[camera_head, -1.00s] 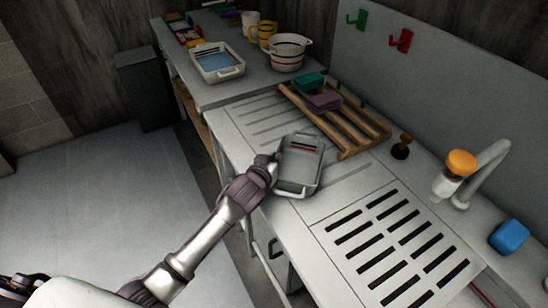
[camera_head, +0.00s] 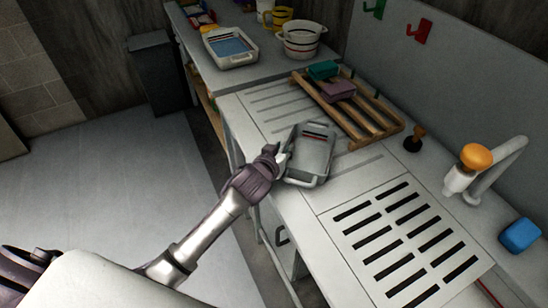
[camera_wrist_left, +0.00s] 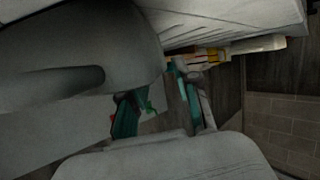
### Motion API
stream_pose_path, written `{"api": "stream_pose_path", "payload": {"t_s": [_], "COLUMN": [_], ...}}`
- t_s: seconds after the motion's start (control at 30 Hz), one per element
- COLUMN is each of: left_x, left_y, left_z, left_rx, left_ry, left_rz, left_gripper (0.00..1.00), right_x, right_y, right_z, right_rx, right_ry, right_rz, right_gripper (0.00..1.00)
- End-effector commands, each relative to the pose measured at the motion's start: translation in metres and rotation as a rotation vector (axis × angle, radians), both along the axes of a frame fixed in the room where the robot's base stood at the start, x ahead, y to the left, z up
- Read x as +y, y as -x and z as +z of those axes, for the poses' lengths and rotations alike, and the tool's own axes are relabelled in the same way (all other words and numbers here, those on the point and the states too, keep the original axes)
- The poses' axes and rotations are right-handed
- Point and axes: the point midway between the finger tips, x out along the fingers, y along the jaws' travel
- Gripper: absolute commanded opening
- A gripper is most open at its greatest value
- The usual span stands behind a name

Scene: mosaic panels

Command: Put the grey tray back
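The grey tray (camera_head: 306,163) is a shallow rectangular tray near the front edge of the counter, left of the slotted drain panel in the head view. It appears to rest on the counter. My left gripper (camera_head: 281,157) is at the tray's left side, close to its rim. Whether it touches the rim is unclear. In the left wrist view its teal-padded fingers (camera_wrist_left: 160,108) stand apart with a gap between them, and nothing shows clasped there. My right gripper is not in view.
A wooden rack (camera_head: 350,118) with teal and purple sponges lies behind the tray. A white tub with blue inside (camera_head: 244,61) and a striped pot (camera_head: 302,54) stand farther back.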

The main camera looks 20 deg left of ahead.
Motion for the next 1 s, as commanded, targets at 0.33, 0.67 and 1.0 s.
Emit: {"api": "stream_pose_path", "payload": {"t_s": [0.33, 0.67, 1.0], "left_x": [0.004, 0.006, 0.006], "left_y": [0.068, 0.09, 0.089], "left_z": [0.026, 0.037, 0.037], "left_rx": [0.0, -0.001, -0.001], "left_ry": [0.002, 0.001, 0.001], "left_rz": [0.001, 0.001, 0.001], "left_gripper": [0.31, 0.31, 0.31], "right_x": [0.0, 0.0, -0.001], "right_y": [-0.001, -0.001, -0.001], "right_z": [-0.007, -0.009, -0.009], "right_rx": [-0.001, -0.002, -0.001], "right_ry": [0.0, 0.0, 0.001], "right_rz": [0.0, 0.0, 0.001], "right_gripper": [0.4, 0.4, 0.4]}}
